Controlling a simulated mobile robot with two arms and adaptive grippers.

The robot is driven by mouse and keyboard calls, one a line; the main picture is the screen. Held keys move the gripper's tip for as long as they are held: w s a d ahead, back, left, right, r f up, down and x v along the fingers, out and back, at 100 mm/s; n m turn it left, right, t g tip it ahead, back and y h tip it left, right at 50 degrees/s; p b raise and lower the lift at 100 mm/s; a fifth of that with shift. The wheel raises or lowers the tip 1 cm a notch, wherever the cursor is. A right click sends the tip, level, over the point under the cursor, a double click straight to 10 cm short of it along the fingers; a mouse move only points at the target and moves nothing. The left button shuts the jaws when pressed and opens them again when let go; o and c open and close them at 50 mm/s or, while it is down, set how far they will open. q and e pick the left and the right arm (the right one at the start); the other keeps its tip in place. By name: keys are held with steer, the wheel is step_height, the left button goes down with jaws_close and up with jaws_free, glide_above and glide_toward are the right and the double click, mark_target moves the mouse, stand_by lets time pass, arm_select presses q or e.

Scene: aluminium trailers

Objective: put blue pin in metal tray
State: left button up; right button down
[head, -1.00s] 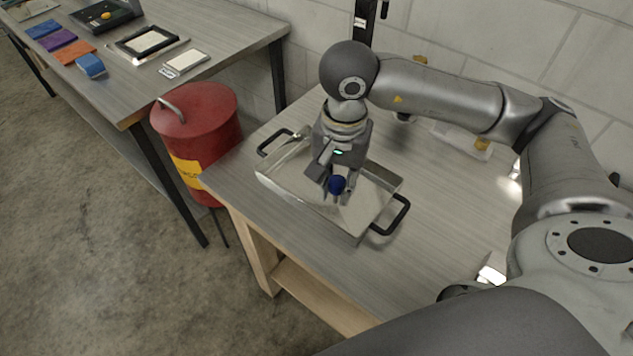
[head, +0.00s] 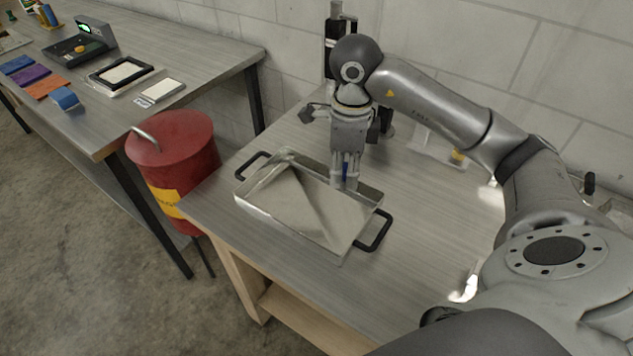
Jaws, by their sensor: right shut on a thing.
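The metal tray (head: 262,205) is a shallow silver pan with black handles on the near table. My right gripper (head: 345,184) points down at the tray's back right edge, fingers shut on the blue pin (head: 345,171). Only a small strip of blue shows between the fingers, so most of the pin is hidden. I cannot tell whether the pin is over the tray's inside or just behind its rim. The tray looks empty. My left gripper does not show.
A red bin (head: 177,150) with a yellow label stands left of the near table. Another table (head: 200,50) at the back left holds coloured cloths (head: 40,84), framed panels (head: 124,72) and a dark device (head: 78,48). The near table's front right is clear.

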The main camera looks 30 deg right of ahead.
steer(key=w+f+p, duration=0.1)
steer(key=w+f, duration=0.1)
steer(key=w, duration=0.1)
steer(key=w+f, duration=0.3)
steer(key=w+d+f+p, duration=0.1)
steer(key=w+f, duration=0.1)
steer(key=w, duration=0.1)
steer(key=shift+w+f+p, duration=0.35)
steer(key=shift+w+f, duration=0.15)
steer(key=shift+f, duration=0.05)
steer(key=shift+f+p, duration=0.3)
steer(key=shift+p, duration=0.1)
step_height(320, 180, down, 2)
steer(key=shift+f+p, duration=0.15)
steer(key=shift+p, duration=0.4)
steer(key=shift+w+f+b, duration=0.1)
steer(key=shift+f+b, duration=0.2)
steer(key=shift+f, duration=0.05)
steer(key=c, duration=1.2)
jaws_free()
steer(key=shift+c, duration=0.2)
steer(key=shift+r, duration=0.1)
